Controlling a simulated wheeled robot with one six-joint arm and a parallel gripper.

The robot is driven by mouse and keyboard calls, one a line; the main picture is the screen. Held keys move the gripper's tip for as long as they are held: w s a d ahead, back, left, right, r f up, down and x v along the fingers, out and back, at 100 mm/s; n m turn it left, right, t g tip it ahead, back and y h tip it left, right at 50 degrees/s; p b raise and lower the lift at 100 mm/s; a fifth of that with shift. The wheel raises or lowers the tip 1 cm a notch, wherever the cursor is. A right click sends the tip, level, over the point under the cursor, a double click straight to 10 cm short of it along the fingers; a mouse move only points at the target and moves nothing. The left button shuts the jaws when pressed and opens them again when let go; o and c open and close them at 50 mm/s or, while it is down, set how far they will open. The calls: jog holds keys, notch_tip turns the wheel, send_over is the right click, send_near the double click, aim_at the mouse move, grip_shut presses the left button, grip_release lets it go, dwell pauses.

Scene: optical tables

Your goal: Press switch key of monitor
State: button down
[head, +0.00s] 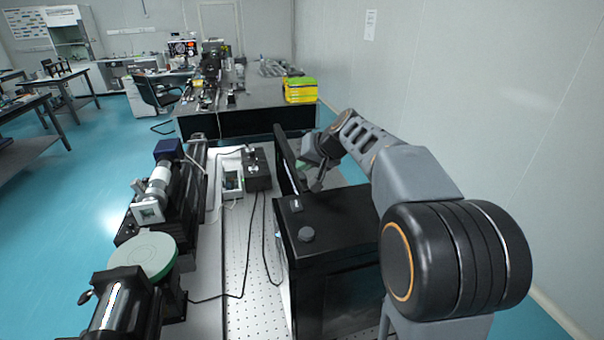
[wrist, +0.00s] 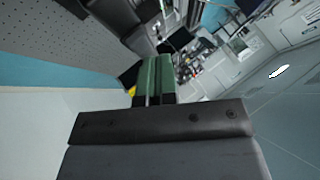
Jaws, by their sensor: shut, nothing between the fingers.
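The monitor (head: 287,160) is a thin dark panel, seen nearly edge-on in the head view, standing on the optical table behind a black box. My gripper (head: 304,167) is just to the right of the monitor, partly hidden by it and by my arm. In the wrist view, the green fingers of my gripper (wrist: 153,68) are closed together and empty. A dark panel-like shape at the upper left of the wrist view may be part of the monitor. I cannot make out the switch key in either view, nor whether the fingers touch the monitor.
The black box (head: 335,250) with a round knob on top stands in front. Optical instruments (head: 158,190) line the table's left side, with cables on the perforated top (head: 238,255). A yellow-green box (head: 300,90) sits on the far table. A white wall is close on the right.

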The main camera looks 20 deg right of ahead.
aim_at(304, 174)
jog(key=shift+r+p, duration=2)
jog(key=shift+r, duration=1.05)
